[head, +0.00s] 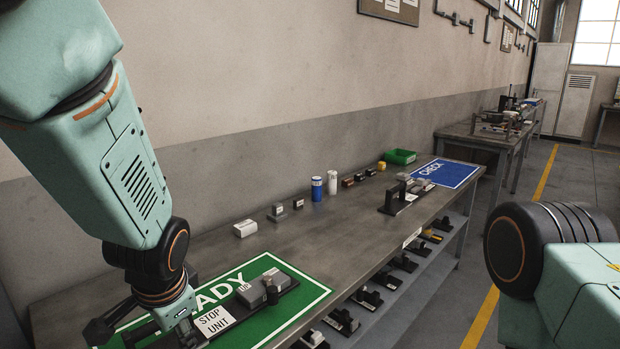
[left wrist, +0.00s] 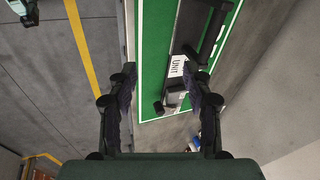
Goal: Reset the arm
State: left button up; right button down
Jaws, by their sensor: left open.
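My left arm comes in from the left in the head view, its wrist low over the green READY mat (head: 300,302). The left gripper (left wrist: 164,76) shows in the left wrist view with its two dark fingers wide apart and nothing between them touching. Beneath it lie the green mat (left wrist: 152,45) and a dark pallet with a grey unit (left wrist: 174,95). In the head view the grey unit (head: 262,290) and a white STOP UNIT card (head: 214,321) sit on that mat, partly hidden by my arm. My right arm shows at the right edge; its gripper is out of view.
A blue CHECK mat (head: 446,173) lies at the bench's far end, with a pallet unit (head: 398,196) near it. Blue (head: 316,189) and white (head: 332,182) cans, small blocks and a green bin (head: 399,157) stand along the wall. Several pallets fill the lower shelf (head: 390,300).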

pick_arm(q)
jog(key=s+a+f+n+t+h+b, duration=0.1)
jog(key=s+f+n+b, duration=0.2)
jog(key=f, duration=0.6)
jog(key=s+f+n+h, duration=0.1)
jog(key=s+f+n, duration=0.25)
jog(key=f, duration=0.65)
jog(key=s+f+g+b, duration=0.1)
jog(key=s+f+g, duration=0.1)
jog(key=s+f, duration=0.4)
jog(key=s+f+n+g+b, duration=0.1)
jog(key=s+f, duration=0.6)
jog(key=s, duration=0.8)
jog(key=shift+a+g+b, duration=0.3)
jog(key=shift+a+g, duration=0.1)
jog(key=shift+g, duration=0.5)
jog(key=shift+s, duration=0.1)
jog(key=shift+f, duration=0.1)
